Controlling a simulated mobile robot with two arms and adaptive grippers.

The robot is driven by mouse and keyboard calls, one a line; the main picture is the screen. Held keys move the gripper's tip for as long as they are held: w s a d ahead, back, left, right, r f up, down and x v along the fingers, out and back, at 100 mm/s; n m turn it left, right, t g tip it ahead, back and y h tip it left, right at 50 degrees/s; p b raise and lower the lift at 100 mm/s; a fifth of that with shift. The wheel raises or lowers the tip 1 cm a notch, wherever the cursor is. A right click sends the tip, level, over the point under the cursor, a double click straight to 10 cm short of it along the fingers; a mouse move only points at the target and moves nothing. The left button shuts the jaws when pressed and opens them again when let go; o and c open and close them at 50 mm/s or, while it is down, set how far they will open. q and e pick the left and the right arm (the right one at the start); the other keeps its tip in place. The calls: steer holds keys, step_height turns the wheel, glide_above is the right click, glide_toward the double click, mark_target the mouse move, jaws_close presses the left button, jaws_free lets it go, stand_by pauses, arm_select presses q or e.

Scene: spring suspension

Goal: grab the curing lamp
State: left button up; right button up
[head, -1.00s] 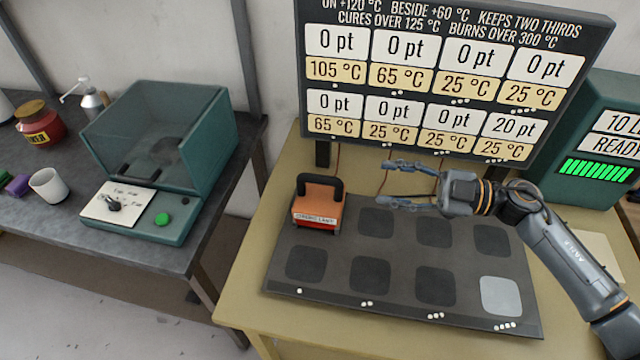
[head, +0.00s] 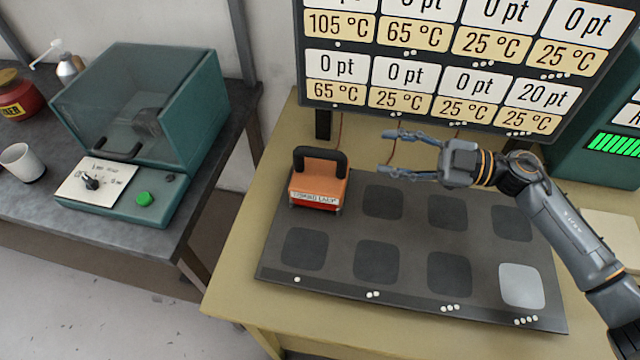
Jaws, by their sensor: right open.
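The curing lamp (head: 318,188) is an orange block with a black handle on top and a white label on its front. It stands upright on the back left pad of a dark mat (head: 400,303). My right gripper (head: 385,152) is open and empty. It hangs above the back of the mat, to the right of the lamp and apart from it, with its fingers pointing left toward the lamp's handle. My left gripper is not in view.
A display board (head: 430,112) with points and temperatures stands behind the mat. One front right pad (head: 521,285) is pale. A teal machine with a clear cover (head: 140,110) and a white cup (head: 22,162) are on the grey table at left.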

arm_select(q)
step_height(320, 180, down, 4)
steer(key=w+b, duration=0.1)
steer(key=b, duration=0.2)
arm_select(e)
glide_toward(343, 157)
steer(key=f, duration=0.1)
steer(key=p+x, duration=0.2)
steer(key=x, duration=0.7)
steer(key=shift+w+a, duration=0.2)
steer(key=shift+a, duration=0.3)
steer(key=p+x, duration=0.2)
steer(key=x, duration=0.2)
steer(key=shift+w+a+r, duration=0.15)
steer(key=shift+w+a, duration=0.1)
steer(key=shift+a, duration=0.1)
steer(key=shift+d, duration=0.15)
steer(key=shift+c, duration=1.1)
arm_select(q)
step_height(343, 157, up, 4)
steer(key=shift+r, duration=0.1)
arm_select(e)
jaws_close()
